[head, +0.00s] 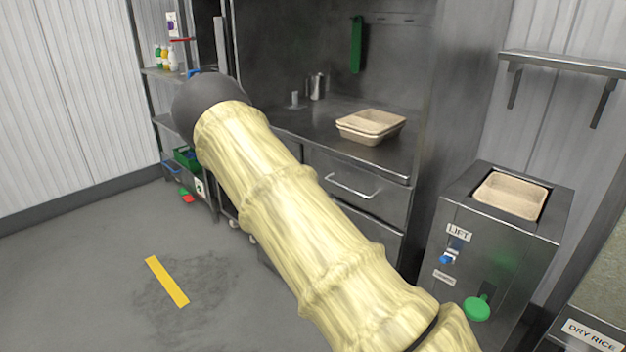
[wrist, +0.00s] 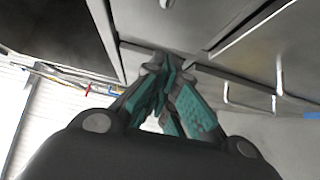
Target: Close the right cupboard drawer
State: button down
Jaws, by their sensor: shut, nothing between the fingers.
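The right cupboard drawer (head: 385,190) is a grey steel front with a bar handle, under the counter in the head view. It looks about flush with the counter edge, though my arm covers its lower left part. Another drawer front (head: 372,221) lies below it, partly hidden by my arm. In the wrist view my gripper (wrist: 166,74) has its teal-padded fingers together, empty, with the tips close to a grey steel edge. I cannot tell whether they touch it or which part it is. In the head view my gripper is hidden behind my own arm.
Stacked tan trays (head: 372,122) sit on the steel counter (head: 300,125). A steel lift unit (head: 500,240) with a tray in its top stands at the right. A shelf rack (head: 165,120) is at the left. Open floor (head: 100,270) lies at lower left.

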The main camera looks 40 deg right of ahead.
jog(key=v, duration=0.9)
jog(key=shift+d+f, duration=0.1)
jog(key=shift+d, duration=0.05)
jog(key=s+a+f+m+g+y, duration=0.2)
jog(key=s+a+f, duration=0.2)
jog(key=s+f, duration=0.4)
jog(key=s+a+f+m+g+y, duration=0.1)
jog(key=s+a+f+m+g, duration=0.3)
jog(key=f, duration=0.6)
jog(key=s+a+f+g+y, duration=0.1)
jog(key=s+a+f+y, duration=0.15)
jog(key=s+f, duration=0.6)
jog(key=s+a+f+m+g+y, duration=0.3)
jog(key=s+a+f+g, duration=0.1)
jog(key=s+a, duration=0.75)
jog(key=s+a+f+m+g+y, duration=0.2)
jog(key=s+a+f+g, duration=0.45)
jog(key=s, duration=0.85)
notch_tip(320, 180, up, 15)
jog(key=a+t+p, duration=0.1)
jog(key=t+p, duration=0.2)
jog(key=p, duration=1)
jog(key=shift+s+a, duration=0.15)
jog(key=shift+a, duration=0.15)
jog(key=shift+f, duration=0.15)
